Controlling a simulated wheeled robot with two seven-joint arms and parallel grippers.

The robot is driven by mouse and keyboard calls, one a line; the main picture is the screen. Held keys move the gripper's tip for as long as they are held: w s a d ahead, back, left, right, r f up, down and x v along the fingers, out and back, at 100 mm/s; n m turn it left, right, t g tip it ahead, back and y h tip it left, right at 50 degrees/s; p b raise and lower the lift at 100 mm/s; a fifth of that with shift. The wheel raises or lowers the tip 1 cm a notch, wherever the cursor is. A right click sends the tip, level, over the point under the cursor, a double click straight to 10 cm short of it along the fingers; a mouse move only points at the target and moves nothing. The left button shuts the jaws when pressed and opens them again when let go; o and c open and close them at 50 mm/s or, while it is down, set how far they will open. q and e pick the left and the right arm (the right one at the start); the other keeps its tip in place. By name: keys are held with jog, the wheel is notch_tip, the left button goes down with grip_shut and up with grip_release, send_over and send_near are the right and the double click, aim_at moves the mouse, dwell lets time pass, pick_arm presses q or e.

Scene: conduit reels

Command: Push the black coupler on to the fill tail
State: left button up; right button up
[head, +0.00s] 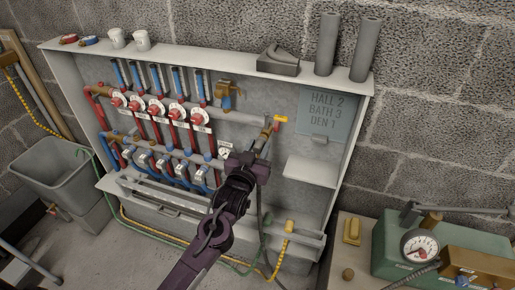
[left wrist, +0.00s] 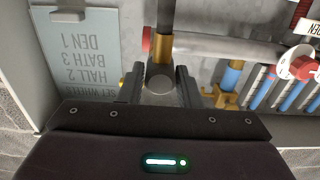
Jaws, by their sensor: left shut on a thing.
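My left gripper (head: 262,152) is at the right end of the manifold, inside the open cabinet. In the left wrist view its two fingers (left wrist: 160,88) are shut on a dark grey, round-ended piece (left wrist: 160,77), which I take to be the black coupler. A brass fitting (left wrist: 162,50), likely the fill tail, lies straight behind it and in line with it. Whether the two touch or overlap is hidden. In the head view the gripper hides the coupler, and brass (head: 266,134) shows just above the fingers. My right gripper is not in view.
A label plate (head: 325,115) and small shelf (head: 311,170) stand at right. A dark hose (head: 262,225) hangs below the gripper.

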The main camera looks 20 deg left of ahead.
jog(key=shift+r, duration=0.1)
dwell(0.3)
pick_arm(q)
jog(key=o, duration=1.2)
